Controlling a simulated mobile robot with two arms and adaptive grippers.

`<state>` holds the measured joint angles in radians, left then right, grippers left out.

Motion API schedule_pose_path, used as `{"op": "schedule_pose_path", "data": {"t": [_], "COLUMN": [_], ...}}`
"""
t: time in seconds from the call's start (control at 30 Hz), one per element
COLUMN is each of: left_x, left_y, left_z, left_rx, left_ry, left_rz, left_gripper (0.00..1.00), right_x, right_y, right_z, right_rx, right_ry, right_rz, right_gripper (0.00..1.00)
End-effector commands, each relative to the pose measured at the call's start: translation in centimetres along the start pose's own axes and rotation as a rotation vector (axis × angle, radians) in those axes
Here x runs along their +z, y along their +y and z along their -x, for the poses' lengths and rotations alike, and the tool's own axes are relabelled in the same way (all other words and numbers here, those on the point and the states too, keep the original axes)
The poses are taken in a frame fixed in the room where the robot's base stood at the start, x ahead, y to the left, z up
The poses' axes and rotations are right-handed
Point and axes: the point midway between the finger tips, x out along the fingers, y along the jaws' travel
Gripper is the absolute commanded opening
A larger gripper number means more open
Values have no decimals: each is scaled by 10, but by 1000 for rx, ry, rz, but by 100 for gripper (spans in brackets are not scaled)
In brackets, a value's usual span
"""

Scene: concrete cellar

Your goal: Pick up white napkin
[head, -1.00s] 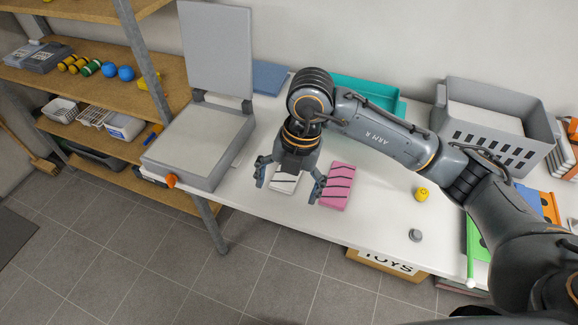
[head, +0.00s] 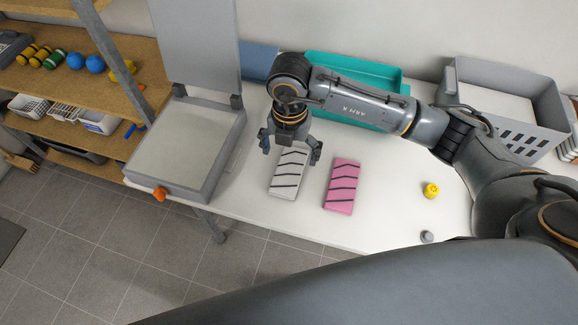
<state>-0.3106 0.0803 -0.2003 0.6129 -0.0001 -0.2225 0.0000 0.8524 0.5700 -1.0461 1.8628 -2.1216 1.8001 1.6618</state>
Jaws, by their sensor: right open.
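The white napkin (head: 287,181) lies on the white table, folded flat and crossed by dark stripes. My right gripper (head: 290,152) is above the far part of the napkin, with its fingers spread apart on either side of it. The gripper is open and holds nothing. Its wrist hides part of the napkin's far end, and I cannot tell how high the fingertips are above the table. My left gripper is not in view.
A pink striped napkin (head: 342,187) lies just right of the white one. A grey box with raised lid (head: 190,145) stands left. A teal tray (head: 390,82) and grey crate (head: 550,125) are behind. A yellow object (head: 431,190) and small grey one (head: 427,237) lie right.

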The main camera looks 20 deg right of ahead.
Motion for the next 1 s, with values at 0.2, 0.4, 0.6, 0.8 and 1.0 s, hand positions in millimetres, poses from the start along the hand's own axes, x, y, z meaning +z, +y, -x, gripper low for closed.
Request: {"op": "schedule_pose_path", "data": {"t": [0.2, 0.4, 0.6, 0.8, 1.0], "left_x": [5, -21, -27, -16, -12], "left_y": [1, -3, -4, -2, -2], "left_z": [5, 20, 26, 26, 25], "left_rx": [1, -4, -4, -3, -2], "left_ry": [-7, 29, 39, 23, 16], "left_rz": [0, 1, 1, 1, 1], "left_gripper": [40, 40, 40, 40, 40], "right_x": [0, 0, 1, 2, 2], "right_y": [0, 1, 2, 2, 2], "right_z": [-20, -41, -68, -74, -73], "right_rx": [0, -3, -1, 1, 1], "right_ry": [-1, 3, 1, -1, -1], "right_rz": [-1, -1, -1, 0, 0], "right_gripper": [92, 92, 92, 92, 68]}}
